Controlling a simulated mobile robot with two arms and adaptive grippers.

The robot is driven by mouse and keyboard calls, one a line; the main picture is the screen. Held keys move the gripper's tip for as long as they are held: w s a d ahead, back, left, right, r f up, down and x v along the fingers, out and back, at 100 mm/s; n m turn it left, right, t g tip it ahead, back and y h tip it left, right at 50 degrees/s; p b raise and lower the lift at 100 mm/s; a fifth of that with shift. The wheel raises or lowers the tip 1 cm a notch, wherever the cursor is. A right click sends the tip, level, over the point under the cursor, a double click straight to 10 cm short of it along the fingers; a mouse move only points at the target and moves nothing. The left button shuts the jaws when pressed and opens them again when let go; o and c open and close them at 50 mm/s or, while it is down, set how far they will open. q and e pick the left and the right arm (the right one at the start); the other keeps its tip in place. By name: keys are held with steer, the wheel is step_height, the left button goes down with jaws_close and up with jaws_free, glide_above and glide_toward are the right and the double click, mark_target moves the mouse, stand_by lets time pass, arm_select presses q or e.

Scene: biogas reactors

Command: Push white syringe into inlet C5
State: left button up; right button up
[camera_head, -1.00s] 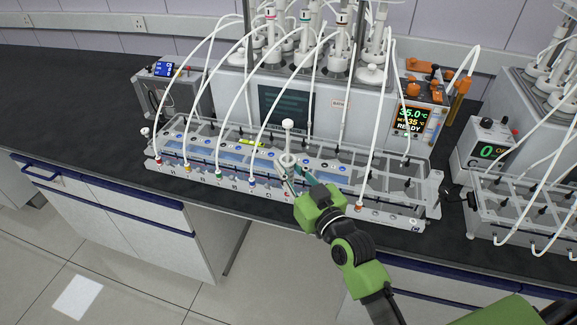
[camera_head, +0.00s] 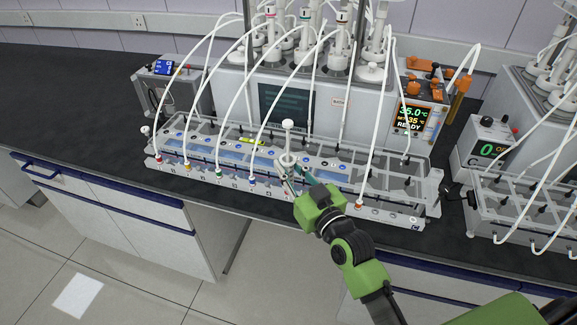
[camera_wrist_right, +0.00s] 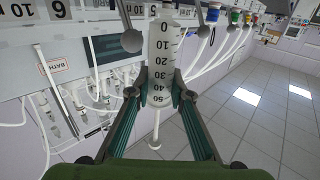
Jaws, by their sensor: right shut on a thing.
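A white syringe (camera_head: 288,140) stands about upright over the front of the clear-topped rack (camera_head: 402,212), its round plunger knob at the top. My right gripper (camera_head: 287,170) is shut on the syringe barrel. In the right wrist view the syringe (camera_wrist_right: 162,50) with its black scale from 0 to 50 sits between the two fingers of the gripper (camera_wrist_right: 160,92). The syringe tip is hidden behind the gripper and rack in the head view, and I cannot tell whether it touches an inlet. The inlet labels are too small to read. My left gripper is not in view.
White tubes (camera_head: 250,95) arch from the rack up to the reactors behind. A second rack (camera_head: 525,210) stands further right. The black bench (camera_head: 80,110) is clear at left.

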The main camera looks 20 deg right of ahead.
steer(key=shift+f+b, duration=0.45)
steer(key=shift+f, duration=0.3)
stand_by(1.0)
steer(key=o, duration=1.1)
steer(key=s+d, duration=0.2)
steer(key=s, duration=0.9)
steer(key=shift+s+d, duration=0.15)
steer(key=shift+s, duration=0.25)
